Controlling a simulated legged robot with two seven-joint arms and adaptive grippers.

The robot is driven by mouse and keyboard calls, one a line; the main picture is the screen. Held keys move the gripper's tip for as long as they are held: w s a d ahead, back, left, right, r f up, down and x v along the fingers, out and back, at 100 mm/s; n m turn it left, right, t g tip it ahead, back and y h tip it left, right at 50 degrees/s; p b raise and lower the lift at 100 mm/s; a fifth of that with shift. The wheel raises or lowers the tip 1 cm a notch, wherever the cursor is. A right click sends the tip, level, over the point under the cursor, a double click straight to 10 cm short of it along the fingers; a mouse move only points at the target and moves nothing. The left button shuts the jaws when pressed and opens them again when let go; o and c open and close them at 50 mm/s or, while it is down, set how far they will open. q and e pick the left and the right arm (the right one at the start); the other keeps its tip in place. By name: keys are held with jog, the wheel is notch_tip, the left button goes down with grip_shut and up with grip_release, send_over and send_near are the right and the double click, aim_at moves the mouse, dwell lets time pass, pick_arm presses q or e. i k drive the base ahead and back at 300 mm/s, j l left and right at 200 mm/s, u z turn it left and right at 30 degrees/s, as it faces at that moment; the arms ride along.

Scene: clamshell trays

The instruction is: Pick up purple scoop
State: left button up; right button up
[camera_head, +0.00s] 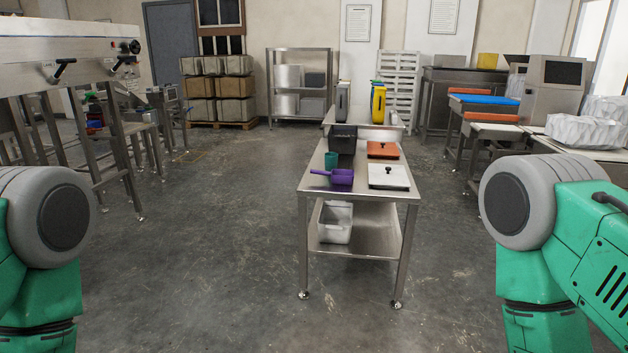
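A purple scoop (342,177) lies on the front left part of a steel table (349,193), with its handle pointing left. The table stands ahead of me, a little right of the picture's middle. Green and grey links of my two arms show at the left and right edges. Neither of my grippers is in view. Nothing covers the scoop.
On the table are a teal cup (331,161), a dark bin (343,138), a white lid (388,177) and an orange lid (382,150). A white bin (335,222) sits on its lower shelf. The floor (200,260) before the table is clear.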

aim_at(340, 177)
jog(key=i+z, duration=0.15)
jog(key=i, duration=0.85)
jog(key=i+z, duration=0.2)
jog(key=i, duration=0.8)
